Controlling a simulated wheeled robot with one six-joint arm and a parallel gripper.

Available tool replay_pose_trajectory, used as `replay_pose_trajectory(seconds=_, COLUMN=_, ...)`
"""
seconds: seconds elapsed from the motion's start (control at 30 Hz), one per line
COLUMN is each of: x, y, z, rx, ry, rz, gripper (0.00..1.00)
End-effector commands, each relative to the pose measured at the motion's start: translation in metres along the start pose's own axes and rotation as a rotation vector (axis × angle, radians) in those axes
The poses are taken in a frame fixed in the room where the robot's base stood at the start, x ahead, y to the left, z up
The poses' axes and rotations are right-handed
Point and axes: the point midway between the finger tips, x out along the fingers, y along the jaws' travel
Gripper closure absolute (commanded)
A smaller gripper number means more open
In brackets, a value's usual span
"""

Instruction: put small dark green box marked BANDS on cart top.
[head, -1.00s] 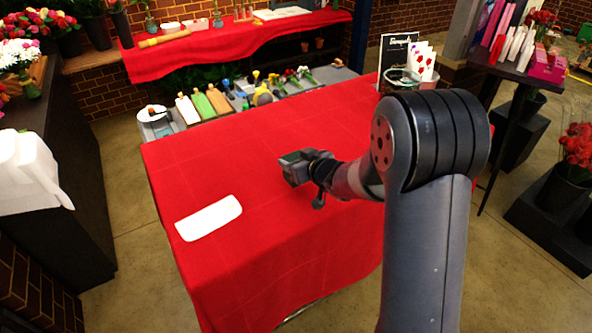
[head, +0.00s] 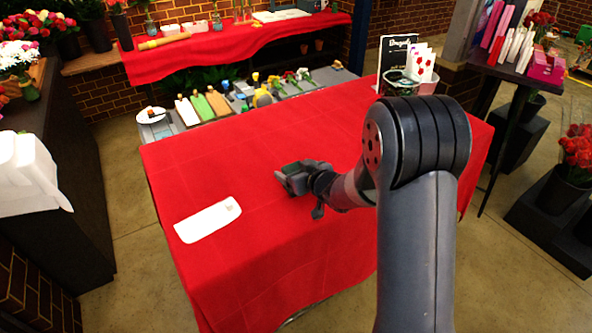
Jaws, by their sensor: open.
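My gripper (head: 288,180) is open, low over the middle of the red-covered table (head: 240,150), with its fingers pointing left. A dark greenish patch shows at its fingers. I cannot tell whether this is the small dark green box or part of the gripper. I cannot make out a box marked BANDS anywhere else. I cannot tell which surface is the cart top. A low grey surface (head: 215,128) behind the red table holds several tools and rolls.
A white sheet (head: 208,220) lies at the red table's front left. A black sign (head: 396,52) and a pot with cards (head: 420,68) stand at its back right. The cloth between sheet and back edge is clear. A dark side table (head: 520,72) stands right.

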Motion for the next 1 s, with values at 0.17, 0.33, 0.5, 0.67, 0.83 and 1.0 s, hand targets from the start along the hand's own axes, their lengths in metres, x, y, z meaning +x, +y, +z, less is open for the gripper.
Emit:
replay_pose_trajectory(seconds=0.17, x=-0.001, y=0.0, z=-0.002, rx=0.0, ry=0.0, rz=0.0, gripper=0.2)
replay_pose_trajectory(seconds=0.33, x=-0.011, y=0.0, z=-0.003, rx=0.001, ry=0.001, rz=0.001, gripper=0.2)
replay_pose_trajectory(seconds=0.5, x=-0.04, y=0.001, z=-0.003, rx=-0.001, ry=0.002, rz=0.003, gripper=0.2)
replay_pose_trajectory(seconds=0.67, x=-0.07, y=0.001, z=-0.003, rx=-0.001, ry=0.002, rz=0.003, gripper=0.2)
replay_pose_trajectory(seconds=0.83, x=-0.098, y=0.0, z=-0.003, rx=-0.001, ry=0.002, rz=0.002, gripper=0.2)
replay_pose_trajectory(seconds=1.0, x=-0.115, y=0.001, z=-0.003, rx=0.0, ry=0.001, rz=0.002, gripper=0.2)
